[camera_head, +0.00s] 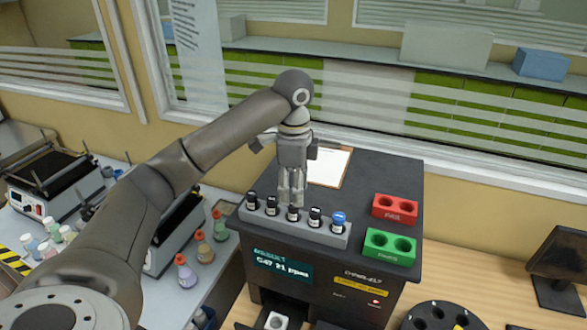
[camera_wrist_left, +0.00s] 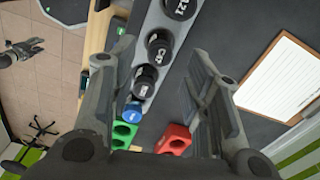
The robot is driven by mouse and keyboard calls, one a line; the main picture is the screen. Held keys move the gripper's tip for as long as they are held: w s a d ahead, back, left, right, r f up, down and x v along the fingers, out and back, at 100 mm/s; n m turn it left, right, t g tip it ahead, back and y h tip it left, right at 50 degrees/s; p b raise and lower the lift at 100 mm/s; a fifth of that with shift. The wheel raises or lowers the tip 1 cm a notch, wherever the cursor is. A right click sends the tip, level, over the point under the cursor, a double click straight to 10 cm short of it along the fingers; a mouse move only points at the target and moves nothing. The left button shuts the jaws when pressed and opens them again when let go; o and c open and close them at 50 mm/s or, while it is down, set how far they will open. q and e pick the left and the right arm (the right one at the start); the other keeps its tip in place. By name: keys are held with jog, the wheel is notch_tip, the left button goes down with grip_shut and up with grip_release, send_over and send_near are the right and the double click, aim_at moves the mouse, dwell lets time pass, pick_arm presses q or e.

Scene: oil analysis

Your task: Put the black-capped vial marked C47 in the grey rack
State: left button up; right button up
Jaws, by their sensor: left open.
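The grey rack (camera_head: 330,236) stands on the dark analyser and holds a row of several black-capped vials (camera_head: 271,205) and one blue-capped vial (camera_head: 338,219). In the left wrist view, labelled black caps (camera_wrist_left: 160,47) and the blue cap (camera_wrist_left: 132,112) line the rack (camera_wrist_left: 140,22). I cannot read a sure C47 on any cap. My left gripper (camera_head: 291,203) is open and points down just above the middle of the row, its tips close to a black cap. My right gripper (camera_wrist_left: 22,52) appears small at the left of the wrist view, its opening unclear.
A red two-hole block (camera_head: 395,208) and a green two-hole block (camera_head: 390,246) sit right of the rack, holes empty. The analyser's screen (camera_head: 282,266) reads C47. A clipboard (camera_head: 330,167) lies behind. A white holder (camera_head: 277,320) shows at the front opening.

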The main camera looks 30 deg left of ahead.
pick_arm(q)
notch_tip(320, 180, up, 7)
jog(key=shift+f, duration=0.15)
jog(key=shift+f, duration=0.1)
dwell(0.8)
